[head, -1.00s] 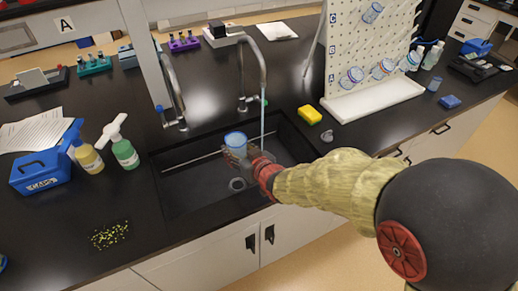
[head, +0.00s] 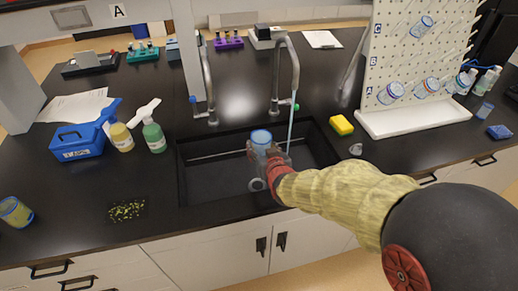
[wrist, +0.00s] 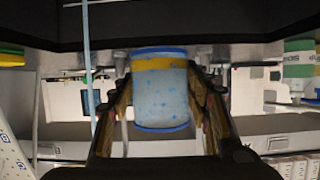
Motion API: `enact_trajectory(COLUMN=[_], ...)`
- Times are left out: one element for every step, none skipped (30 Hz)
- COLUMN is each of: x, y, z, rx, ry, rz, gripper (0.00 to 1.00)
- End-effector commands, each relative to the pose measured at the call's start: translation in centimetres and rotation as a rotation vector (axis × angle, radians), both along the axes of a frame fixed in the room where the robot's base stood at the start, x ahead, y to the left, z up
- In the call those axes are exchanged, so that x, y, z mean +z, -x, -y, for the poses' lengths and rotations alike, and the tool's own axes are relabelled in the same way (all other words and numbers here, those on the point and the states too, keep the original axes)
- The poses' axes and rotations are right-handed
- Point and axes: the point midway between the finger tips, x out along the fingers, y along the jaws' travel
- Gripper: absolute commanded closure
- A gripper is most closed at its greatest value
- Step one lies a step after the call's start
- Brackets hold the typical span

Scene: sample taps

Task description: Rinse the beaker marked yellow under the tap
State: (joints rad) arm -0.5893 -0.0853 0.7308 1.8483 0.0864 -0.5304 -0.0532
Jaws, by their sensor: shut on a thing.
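My gripper (head: 264,152) is shut on a clear beaker (head: 261,138) with blue rims. In the wrist view the beaker (wrist: 160,95) shows a yellow band and blue specks between my two fingers. I hold it over the black sink (head: 195,180), and it looks about upright, mouth up. The right tap (head: 289,45) is running. Its water stream (head: 292,105) falls just to the right of the beaker. In the wrist view the stream (wrist: 87,60) passes left of the beaker, apart from it. The left tap (head: 208,85) shows no water.
A pegboard (head: 410,60) with several beakers stands at right. A yellow sponge (head: 341,125) lies right of the sink. Spray bottles (head: 153,135), a blue box (head: 77,140) and yellow-green bits (head: 127,210) are at left.

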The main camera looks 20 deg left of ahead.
Motion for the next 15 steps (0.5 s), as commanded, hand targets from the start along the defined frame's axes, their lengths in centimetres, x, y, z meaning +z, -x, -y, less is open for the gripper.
enact_trajectory(x=[0.14,0.15,0.15,0.16,0.17,0.2,0.21,0.24,0.27,0.28,0.29,0.3,0.29,0.29,0.31], y=[-0.03,-0.03,-0.02,-0.02,-0.02,-0.02,-0.02,-0.01,0.0,0.01,0.02,0.03,0.05,0.06,0.07], z=[-0.04,-0.04,-0.06,-0.07,-0.07,-0.07,-0.08,-0.1,-0.11,-0.11,-0.14,-0.13,-0.15,-0.15,-0.18], rx=[0.002,0.004,0.006,0.007,0.008,0.007,0.007,0.008,0.008,0.008,0.008,0.007,0.008,0.007,0.007], ry=[-0.001,-0.002,-0.003,-0.005,-0.008,-0.014,-0.019,-0.026,-0.037,-0.047,-0.056,-0.072,-0.084,-0.095,-0.109], rz=[0.003,0.002,0.002,0.001,-0.001,-0.004,-0.007,-0.011,-0.017,-0.023,-0.03,-0.041,-0.049,-0.057,-0.064], gripper=[0.8,0.8,0.8,0.8,0.8,0.8,0.8,0.8,0.8,0.8,0.8,0.8,0.8,0.8,0.8])
